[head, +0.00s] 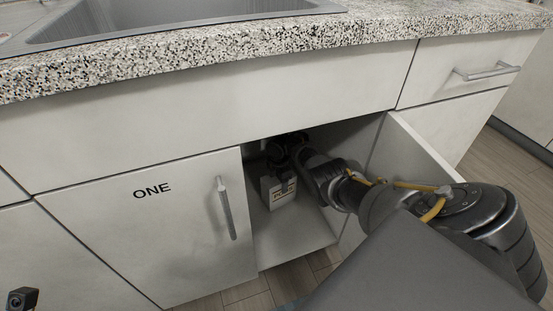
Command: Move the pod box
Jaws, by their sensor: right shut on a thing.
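The pod box (279,193), a small white box with a dark printed label, is inside the open cabinet under the sink, above or on its floor. I cannot tell whether it touches the floor. My right arm reaches in from the right, through the open doorway. My right gripper (284,160) is dark, partly in shadow, and shut on the top of the pod box. Its fingertips are hard to make out. My left gripper does not show clearly in this view.
The closed door marked ONE (150,230) borders the opening on the left. The other door (425,148) stands open on the right, close to my arm. The countertop (380,38) with the sink (190,18) overhangs the opening. Dark pipework or hardware is hard to distinguish behind the gripper.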

